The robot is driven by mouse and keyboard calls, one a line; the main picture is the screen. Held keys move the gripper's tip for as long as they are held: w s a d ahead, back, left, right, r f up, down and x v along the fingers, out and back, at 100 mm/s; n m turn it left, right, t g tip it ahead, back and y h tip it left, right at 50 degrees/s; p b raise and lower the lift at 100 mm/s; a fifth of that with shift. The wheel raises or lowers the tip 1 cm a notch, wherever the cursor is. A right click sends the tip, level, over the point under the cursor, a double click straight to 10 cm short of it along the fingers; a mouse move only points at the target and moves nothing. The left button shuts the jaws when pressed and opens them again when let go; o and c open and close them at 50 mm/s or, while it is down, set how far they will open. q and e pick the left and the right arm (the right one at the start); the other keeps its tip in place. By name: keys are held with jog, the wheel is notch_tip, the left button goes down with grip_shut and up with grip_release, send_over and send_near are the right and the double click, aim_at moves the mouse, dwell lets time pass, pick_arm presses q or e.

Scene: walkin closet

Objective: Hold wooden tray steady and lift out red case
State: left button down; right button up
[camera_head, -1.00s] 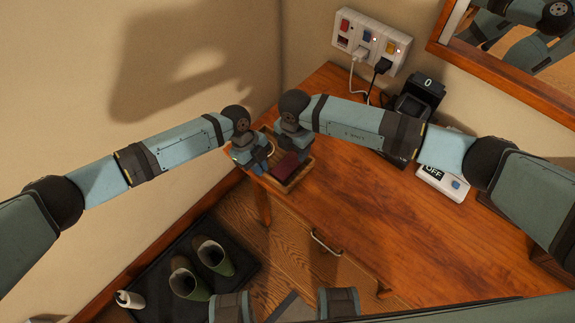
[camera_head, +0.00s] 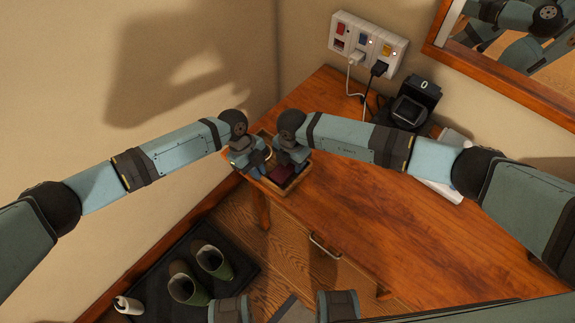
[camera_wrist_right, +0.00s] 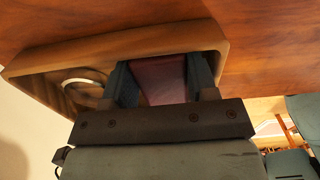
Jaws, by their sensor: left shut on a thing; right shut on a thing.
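The small wooden tray (camera_head: 297,184) sits at the far left corner of the wooden table. The dark red case (camera_head: 284,173) is inside it. My right gripper (camera_wrist_right: 160,88) points down into the tray, and its two fingers are shut on the red case (camera_wrist_right: 160,70), one finger on each side. The case's lower part is hidden. My left gripper (camera_head: 257,170) is shut on the tray's left side; its fingertips are small and partly hidden in the head view. In the right wrist view the tray rim (camera_wrist_right: 120,47) runs around the case.
A round ring-like item (camera_wrist_right: 84,82) lies in the tray beside the case. The front tabletop (camera_head: 370,210) is clear.

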pick_arm(q)
jog(key=c, duration=1.2)
grip_release()
pick_arm(e)
notch_tip(320, 180, up, 10)
pick_arm(q)
jog(key=shift+o, duration=0.2)
jog(key=shift+r, duration=0.15)
jog(key=v, duration=1.1)
jog(key=shift+w+r, duration=0.15)
jog(key=shift+r, duration=0.2)
jog(key=shift+a, duration=0.1)
